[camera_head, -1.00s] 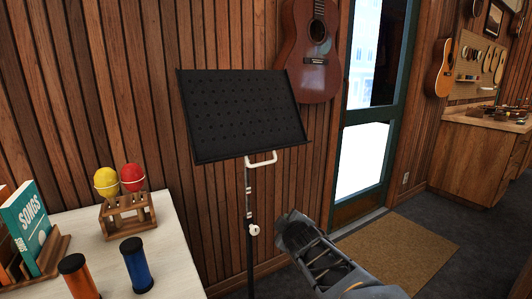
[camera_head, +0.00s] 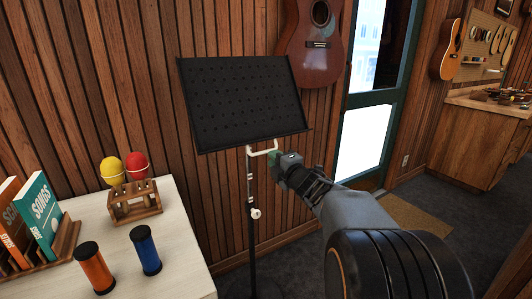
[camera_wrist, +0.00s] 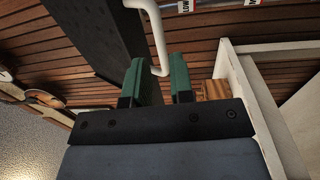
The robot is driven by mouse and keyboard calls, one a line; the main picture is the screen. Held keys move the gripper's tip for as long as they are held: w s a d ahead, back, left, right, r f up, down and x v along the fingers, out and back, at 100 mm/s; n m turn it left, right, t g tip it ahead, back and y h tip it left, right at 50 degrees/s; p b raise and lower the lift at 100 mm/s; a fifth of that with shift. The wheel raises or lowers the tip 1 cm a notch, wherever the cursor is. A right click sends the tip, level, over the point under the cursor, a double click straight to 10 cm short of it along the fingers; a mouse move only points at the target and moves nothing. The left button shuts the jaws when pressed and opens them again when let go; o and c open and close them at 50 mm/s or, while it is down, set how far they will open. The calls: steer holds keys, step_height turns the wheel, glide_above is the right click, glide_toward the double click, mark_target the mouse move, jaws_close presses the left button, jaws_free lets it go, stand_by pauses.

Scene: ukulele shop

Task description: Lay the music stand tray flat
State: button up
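The music stand's tray (camera_head: 245,100) is a black perforated panel, steeply tilted, with a ledge along its lower edge. A white bent handle (camera_head: 264,151) sticks out below it to the right. My gripper (camera_head: 273,165) is at this handle, reaching in from the lower right. The dark underside of the tray (camera_wrist: 85,35) shows at the upper left there. The black pole (camera_head: 251,200) carries a white knob (camera_head: 256,214).
A pale table (camera_head: 180,205) at left holds songbooks (camera_head: 40,215), an orange shaker (camera_head: 95,268), a blue shaker (camera_head: 146,250) and a wooden rack (camera_head: 134,203) with red and yellow maracas. A guitar (camera_head: 312,45) hangs on the wall close to the tray's right.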

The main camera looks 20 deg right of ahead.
mark_target(265, 152)
steer(key=shift+w+a+r, duration=0.1)
steer(key=shift+w+a, duration=0.1)
steer(key=shift+w, duration=1.3)
steer(key=shift+w+a+r, duration=0.1)
steer(key=shift+w+a, duration=0.05)
steer(key=shift+w, duration=1.3)
jaws_close()
